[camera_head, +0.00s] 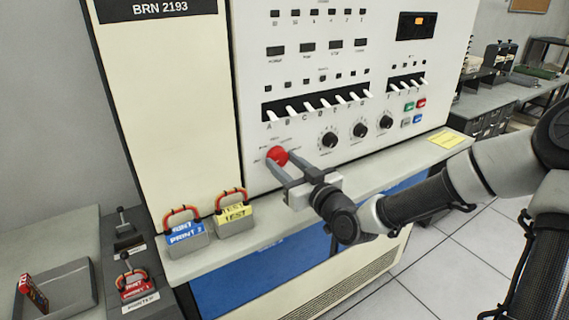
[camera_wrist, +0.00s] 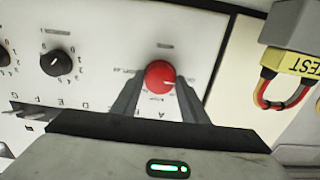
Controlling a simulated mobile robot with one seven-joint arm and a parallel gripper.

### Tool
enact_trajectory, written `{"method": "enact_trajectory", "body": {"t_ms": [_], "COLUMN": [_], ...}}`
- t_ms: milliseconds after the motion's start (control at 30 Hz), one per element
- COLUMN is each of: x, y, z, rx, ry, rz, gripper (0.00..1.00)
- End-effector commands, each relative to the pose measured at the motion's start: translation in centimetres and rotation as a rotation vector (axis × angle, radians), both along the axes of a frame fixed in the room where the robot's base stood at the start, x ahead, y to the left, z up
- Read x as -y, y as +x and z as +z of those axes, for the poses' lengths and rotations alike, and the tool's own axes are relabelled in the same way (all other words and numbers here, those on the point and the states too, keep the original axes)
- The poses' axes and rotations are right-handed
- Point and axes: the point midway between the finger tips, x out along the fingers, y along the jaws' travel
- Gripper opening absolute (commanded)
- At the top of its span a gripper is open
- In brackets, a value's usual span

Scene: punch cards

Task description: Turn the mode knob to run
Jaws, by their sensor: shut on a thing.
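The mode knob is the red round knob (camera_head: 277,155) low on the left of the white panel. In the wrist view the two fingers (camera_wrist: 160,88) flank the knob. The small labels around the knob are too blurred to read, so its setting cannot be told.
Black dials (camera_head: 359,130) and a row of white switches (camera_head: 318,106) are right of and above the knob. A blue-labelled block (camera_head: 185,234) and a yellow TEST block (camera_head: 234,213) stand on the ledge (camera_head: 290,220) below. A yellow note (camera_head: 446,139) lies at its right.

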Motion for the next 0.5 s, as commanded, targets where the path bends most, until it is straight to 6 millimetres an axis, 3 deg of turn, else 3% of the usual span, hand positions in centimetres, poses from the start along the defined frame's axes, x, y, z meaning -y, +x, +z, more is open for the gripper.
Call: {"method": "enact_trajectory", "body": {"t_ms": [500], "x": [-0.01], "y": [0.03], "z": [0.14], "rx": [-0.098], "ry": [0.147], "rz": [0.000], "gripper": [0.18]}}
